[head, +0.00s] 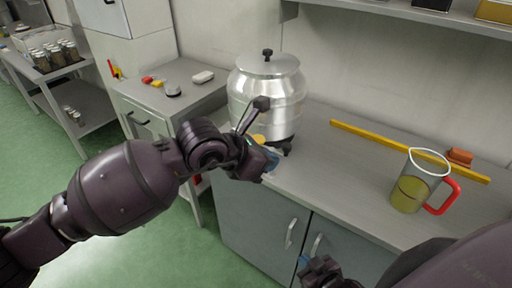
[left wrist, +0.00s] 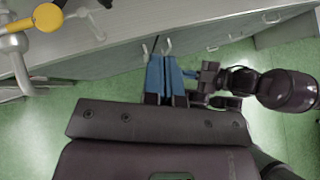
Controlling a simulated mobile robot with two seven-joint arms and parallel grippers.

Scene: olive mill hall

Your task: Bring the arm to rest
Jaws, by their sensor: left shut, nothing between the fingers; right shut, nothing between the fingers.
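My left arm reaches in from the left in the head view. Its gripper (head: 270,160) is beside the base of a steel tank (head: 268,88), at the front edge of the counter, partly hidden by its own wrist. In the left wrist view the blue fingers of the left gripper (left wrist: 166,82) are together with nothing between them. My right gripper (head: 303,264) is low at the bottom of the head view, in front of the cabinet doors, shut and empty. My right arm also shows at the right of the left wrist view.
A clear jug (head: 411,192) with a red handle and yellow-green liquid stands on the counter (head: 330,180). Behind it lie a yellow bar (head: 390,145) and an orange-brown block (head: 460,156). The tank's yellow tap handle (left wrist: 47,17) is near my left gripper. Green floor (head: 130,225) is open at left.

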